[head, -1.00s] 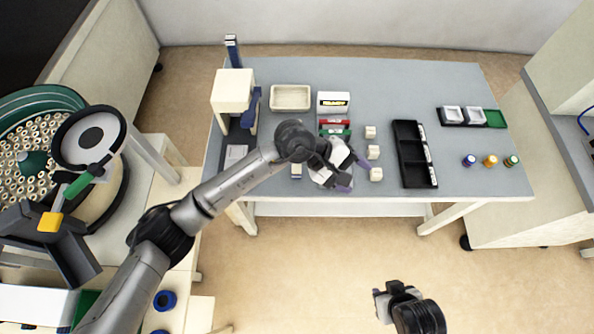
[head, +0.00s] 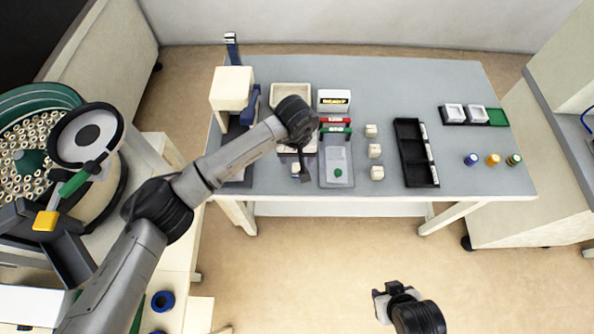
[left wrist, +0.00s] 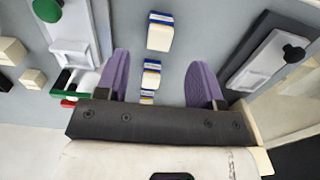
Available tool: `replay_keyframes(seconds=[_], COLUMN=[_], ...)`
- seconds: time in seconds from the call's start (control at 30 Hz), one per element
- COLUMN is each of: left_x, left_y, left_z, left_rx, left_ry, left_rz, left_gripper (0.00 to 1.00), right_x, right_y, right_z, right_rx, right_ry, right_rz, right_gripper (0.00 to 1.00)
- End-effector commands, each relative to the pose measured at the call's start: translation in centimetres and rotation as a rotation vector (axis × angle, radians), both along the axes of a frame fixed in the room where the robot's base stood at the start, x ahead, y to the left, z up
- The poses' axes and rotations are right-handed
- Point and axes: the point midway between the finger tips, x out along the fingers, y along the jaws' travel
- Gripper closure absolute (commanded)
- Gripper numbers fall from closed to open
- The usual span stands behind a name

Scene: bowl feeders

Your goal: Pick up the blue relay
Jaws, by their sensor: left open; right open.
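Several small white blocks with blue and yellow bands stand in a row in the left wrist view. The nearest large one is a blue relay (left wrist: 160,32), and a second blue-banded block (left wrist: 151,75) shows between the fingers. In the head view a small white and blue block (head: 296,168) stands near the table's front edge, just below my left gripper (head: 300,155). In the left wrist view the purple fingers of my left gripper (left wrist: 162,62) are apart and hold nothing. Its fingertips are mostly hidden in the head view. My right gripper (head: 381,304) is open and empty, off the table's front.
A grey plate with a green button (head: 338,173) lies right of my left gripper. White cubes (head: 375,151) and a black tray (head: 408,180) stand further right. A beige bin (head: 280,90) is behind the arm. A white press-like stand (head: 231,88) is at left.

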Motion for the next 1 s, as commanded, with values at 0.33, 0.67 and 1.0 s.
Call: replay_keyframes(seconds=[0.33, 0.67, 1.0], left_x=[-0.2, -0.3, -0.3], left_y=[0.0, -0.1, -0.1], left_z=[-2.4, -6.0, -6.3], left_rx=[-0.001, -0.002, -0.002], left_ry=[0.004, 0.0, 0.0], left_rz=[0.001, 0.001, 0.0], left_gripper=[0.38, 0.38, 0.39], right_x=[0.0, 0.0, 0.0], right_y=[0.0, -0.3, -0.3], right_z=[-0.6, -1.4, -1.4], right_rx=[-0.001, -0.011, -0.01], right_ry=[0.0, 0.0, 0.001], right_rz=[0.001, 0.007, 0.006], right_gripper=[0.57, 0.57, 0.57])
